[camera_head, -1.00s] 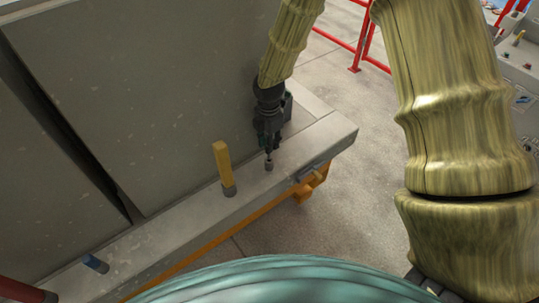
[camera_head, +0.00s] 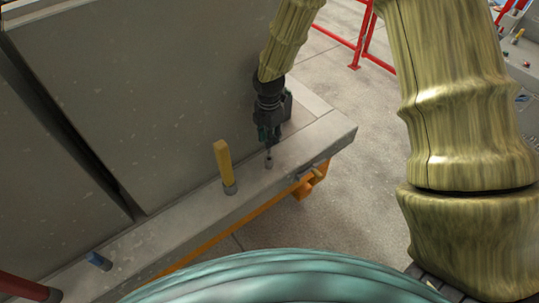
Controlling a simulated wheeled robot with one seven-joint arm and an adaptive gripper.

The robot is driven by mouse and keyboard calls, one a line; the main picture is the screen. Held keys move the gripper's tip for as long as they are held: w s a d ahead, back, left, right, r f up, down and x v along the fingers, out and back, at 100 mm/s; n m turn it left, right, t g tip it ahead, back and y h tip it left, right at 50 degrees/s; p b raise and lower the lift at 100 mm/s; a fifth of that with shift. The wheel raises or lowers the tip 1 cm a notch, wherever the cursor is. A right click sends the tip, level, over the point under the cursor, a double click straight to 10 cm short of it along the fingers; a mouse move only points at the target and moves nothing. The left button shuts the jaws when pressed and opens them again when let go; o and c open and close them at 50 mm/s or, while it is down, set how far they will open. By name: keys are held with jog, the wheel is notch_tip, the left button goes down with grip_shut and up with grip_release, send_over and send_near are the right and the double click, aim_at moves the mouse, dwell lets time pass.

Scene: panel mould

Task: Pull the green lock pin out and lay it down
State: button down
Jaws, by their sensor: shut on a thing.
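My gripper (camera_head: 268,138) points down at the end of the ledge, beside the large grey panel, and is shut on the green lock pin (camera_head: 263,132). Only a little green shows between the dark fingers; they hide most of the pin. A thin shank shows below the fingertips, above the small grey socket (camera_head: 269,162) on the ledge. I cannot tell whether the pin's tip is still inside the socket.
A yellow pin (camera_head: 223,165) stands upright in a socket left of my gripper. A blue pin (camera_head: 98,260) and a red bar (camera_head: 22,288) are farther left. The pale ledge (camera_head: 320,133) is bare toward its right end. An orange bracket (camera_head: 306,188) sits below its edge.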

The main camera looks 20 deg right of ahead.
jog(key=shift+r, duration=0.1)
jog(key=shift+r+p, duration=1.55)
jog(key=shift+r, duration=0.4)
